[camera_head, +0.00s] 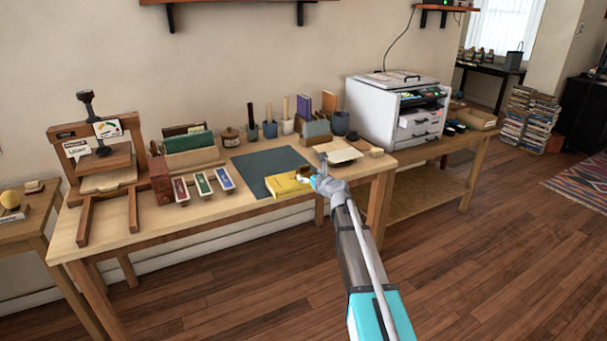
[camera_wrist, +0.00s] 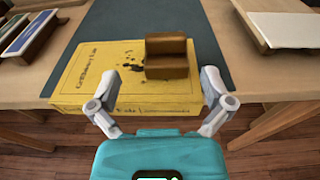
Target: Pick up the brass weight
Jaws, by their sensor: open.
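The brass weight looks like a brown-gold stepped block (camera_wrist: 166,62) in the wrist view. It stands on a yellow book (camera_wrist: 95,72) near the table's front edge. My gripper (camera_wrist: 160,82) is open, with one finger to each side of the weight and nothing between the fingers. The weight lies ahead of the fingertips, nearer the right finger. In the head view my gripper (camera_head: 318,176) is above the table's front edge beside the yellow book (camera_head: 284,187); the weight there is small and partly hidden.
A dark cutting mat (camera_head: 262,165) lies under the book. Paper sheets (camera_head: 338,152) lie to the right, with a white printer (camera_head: 398,110) beyond. Colored trays (camera_head: 201,182) and a wooden press (camera_head: 100,165) stand left. Pots of tools line the back.

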